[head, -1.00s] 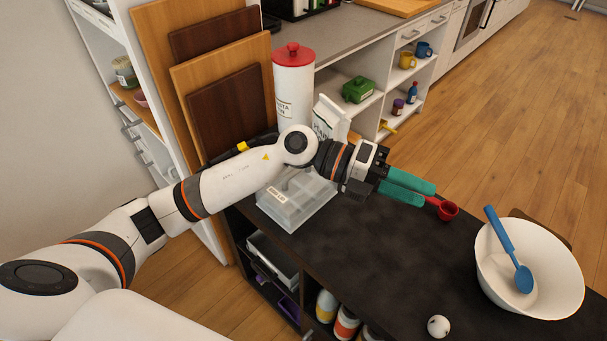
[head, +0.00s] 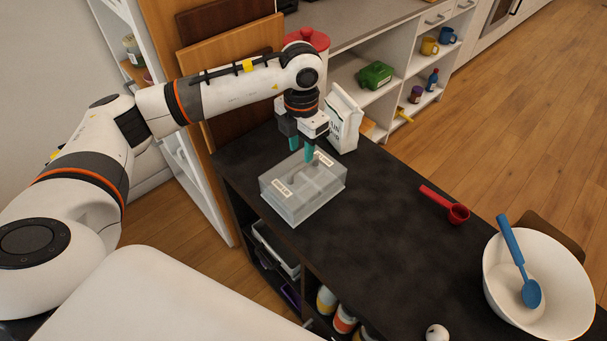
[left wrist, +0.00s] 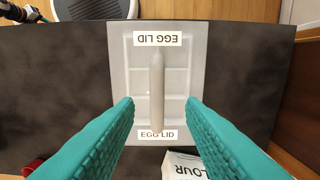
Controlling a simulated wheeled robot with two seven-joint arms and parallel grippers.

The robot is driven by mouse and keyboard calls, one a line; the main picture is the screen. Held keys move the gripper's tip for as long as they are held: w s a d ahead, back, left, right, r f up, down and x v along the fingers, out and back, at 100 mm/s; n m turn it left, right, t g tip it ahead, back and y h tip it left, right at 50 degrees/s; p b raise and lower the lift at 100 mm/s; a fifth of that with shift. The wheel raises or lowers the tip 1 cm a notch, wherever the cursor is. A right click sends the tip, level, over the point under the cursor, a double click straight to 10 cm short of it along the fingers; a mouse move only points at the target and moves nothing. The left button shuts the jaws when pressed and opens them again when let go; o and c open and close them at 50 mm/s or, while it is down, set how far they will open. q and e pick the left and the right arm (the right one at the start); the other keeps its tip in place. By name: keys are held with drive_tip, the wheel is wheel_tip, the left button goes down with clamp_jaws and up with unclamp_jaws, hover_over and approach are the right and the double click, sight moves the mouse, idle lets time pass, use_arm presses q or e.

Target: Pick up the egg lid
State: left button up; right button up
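The egg lid (head: 311,205) is a clear grey box-shaped lid lying on the dark counter, with a white label at each end. In the left wrist view the egg lid (left wrist: 198,80) shows a long raised handle (left wrist: 156,90) along its middle and two "EGG LID" labels. My left gripper (head: 301,148) points down above the far end of the lid in the head view. My right gripper is not in view.
A flour bag (head: 343,120) stands close behind the lid. A red scoop (head: 446,206), a white bowl (head: 575,270) with a blue spoon (head: 516,255), and a small white ball-like thing (head: 437,333) are to the right. The counter's middle (head: 385,240) is clear.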

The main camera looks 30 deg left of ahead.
sight(303, 162)
use_arm(q)
drive_tip(key=shift+d+f+p, duration=0.15)
drive_tip(key=shift+f+p, duration=0.6)
drive_tip(key=shift+f, duration=2.35)
drive_tip(key=shift+w, duration=0.1)
clamp_jaws()
